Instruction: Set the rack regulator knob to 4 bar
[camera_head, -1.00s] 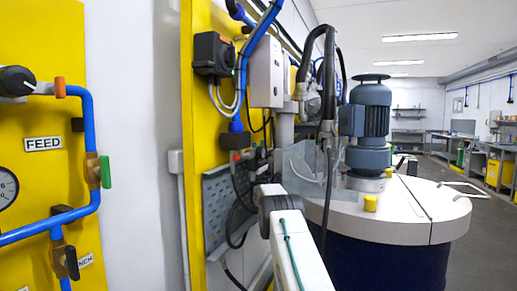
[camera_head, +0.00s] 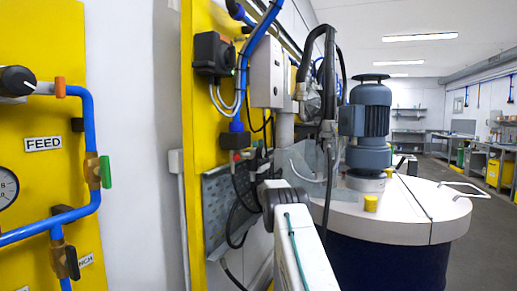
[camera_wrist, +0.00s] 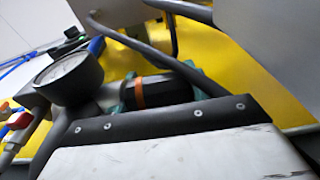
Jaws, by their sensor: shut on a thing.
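In the wrist view, a black knob (camera_wrist: 168,89) with an orange band stands beside a round pressure gauge (camera_wrist: 72,77), in front of a yellow panel. Teal finger pads of my gripper (camera_wrist: 160,87) show at both sides of the knob, and the gripper is shut on it. My gripper's pale body and dark edge cover the lower part of that view. The gauge is seen at a slant and its reading cannot be made out. The knob's setting cannot be read. In the head view my arm hides the gripper and the held knob.
In the head view, a yellow FEED panel (camera_head: 80,170) with blue pipes, valves and another gauge (camera_head: 7,187) is at the left. A dark switch box (camera_head: 213,53) and hanging cables are on the middle panel. A white-lidded drum (camera_head: 400,225) with a motor (camera_head: 366,120) stands right of my arm.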

